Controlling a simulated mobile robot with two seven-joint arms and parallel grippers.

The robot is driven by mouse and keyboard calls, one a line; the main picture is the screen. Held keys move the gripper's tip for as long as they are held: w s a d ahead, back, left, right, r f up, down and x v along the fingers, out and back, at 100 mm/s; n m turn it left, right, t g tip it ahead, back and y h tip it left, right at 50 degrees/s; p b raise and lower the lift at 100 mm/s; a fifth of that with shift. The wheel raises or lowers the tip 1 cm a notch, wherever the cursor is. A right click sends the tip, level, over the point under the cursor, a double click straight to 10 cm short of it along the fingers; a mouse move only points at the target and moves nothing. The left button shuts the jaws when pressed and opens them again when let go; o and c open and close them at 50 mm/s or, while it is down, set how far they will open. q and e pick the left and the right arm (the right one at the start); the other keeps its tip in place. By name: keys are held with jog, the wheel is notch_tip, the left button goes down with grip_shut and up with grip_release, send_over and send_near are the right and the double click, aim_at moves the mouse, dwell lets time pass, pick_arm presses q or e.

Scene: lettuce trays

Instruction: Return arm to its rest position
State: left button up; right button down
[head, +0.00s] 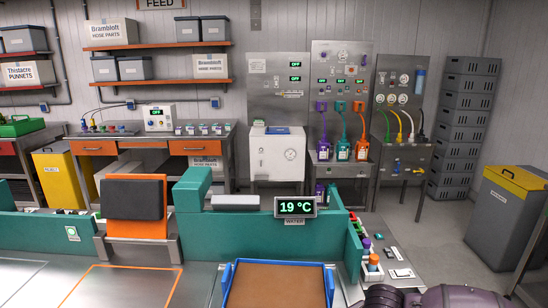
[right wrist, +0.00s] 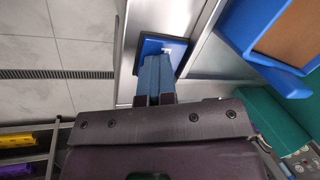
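In the right wrist view my right gripper (right wrist: 160,58) has its two blue fingers side by side with no visible gap, and nothing shows between them. The fingertips lie over a dark-edged blue panel (right wrist: 178,47); I cannot tell whether they touch it. In the head view a dark part of my right arm (head: 420,297) shows at the bottom right edge, and the right gripper itself is out of that view. My left arm and gripper are in neither view.
A blue-rimmed tray with a brown bed (head: 328,285) sits at the bottom centre, also at the wrist view's upper right (right wrist: 236,25). A teal partition (head: 250,232) carries a 19 °C display (head: 296,207). A grey bin (head: 500,225) stands right, with floor before it.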

jog(key=shift+s+f, duration=0.1)
jog(key=shift+f, duration=0.05)
dwell(2.4)
dwell(0.5)
jog(key=shift+r, duration=0.45)
jog(key=shift+r+p, duration=1.35)
jog(key=shift+r, duration=0.85)
